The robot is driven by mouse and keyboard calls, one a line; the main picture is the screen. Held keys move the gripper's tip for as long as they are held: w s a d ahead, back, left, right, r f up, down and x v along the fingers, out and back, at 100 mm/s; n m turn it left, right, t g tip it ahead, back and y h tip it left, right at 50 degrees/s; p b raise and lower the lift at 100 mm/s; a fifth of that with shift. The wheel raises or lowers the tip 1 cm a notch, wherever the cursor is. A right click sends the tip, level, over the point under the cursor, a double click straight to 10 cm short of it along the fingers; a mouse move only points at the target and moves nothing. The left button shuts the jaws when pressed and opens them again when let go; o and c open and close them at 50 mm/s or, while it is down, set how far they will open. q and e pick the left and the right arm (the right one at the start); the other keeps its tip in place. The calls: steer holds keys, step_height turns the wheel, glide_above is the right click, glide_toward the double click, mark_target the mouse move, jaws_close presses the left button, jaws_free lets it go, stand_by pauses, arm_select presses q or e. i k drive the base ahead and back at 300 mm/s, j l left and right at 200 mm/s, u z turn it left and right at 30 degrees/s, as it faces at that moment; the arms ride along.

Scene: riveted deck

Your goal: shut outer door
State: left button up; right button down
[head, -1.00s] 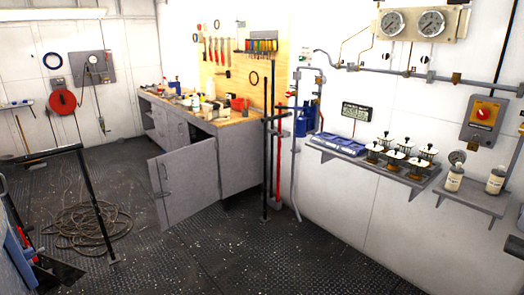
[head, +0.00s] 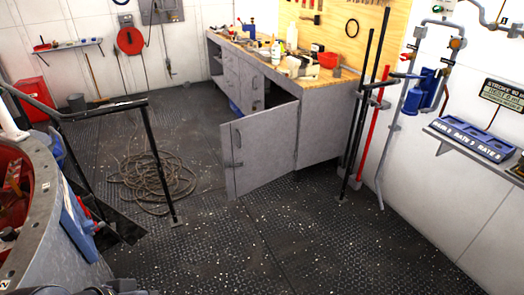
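A grey cabinet door (head: 265,150) with a handle on its outer side stands swung open from the workbench cabinet (head: 325,130). I cannot tell whether this is the outer door. At the left edge is part of a large round grey rim (head: 52,218) with a red inside (head: 12,190); most of it is out of frame, and no door on it can be made out. Neither of my grippers shows. A dark piece at the bottom left edge is too cut off to identify.
A black rail frame (head: 150,150) stands near the round rim. Coiled rope (head: 155,180) lies on the floor behind it. Black and red upright poles (head: 372,125) stand right of the cabinet. The studded floor in front is clear.

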mark_target(265, 141)
steer(key=i+j, duration=0.4)
steer(key=j, duration=0.15)
steer(key=i+l, duration=0.1)
steer(key=l, duration=0.25)
steer(key=i+l, duration=0.1)
steer(key=l, duration=0.2)
steer(key=i+l, duration=0.1)
steer(key=i, duration=0.65)
steer(key=i+l, duration=0.15)
steer(key=i, duration=0.55)
steer(key=l+z, duration=0.05)
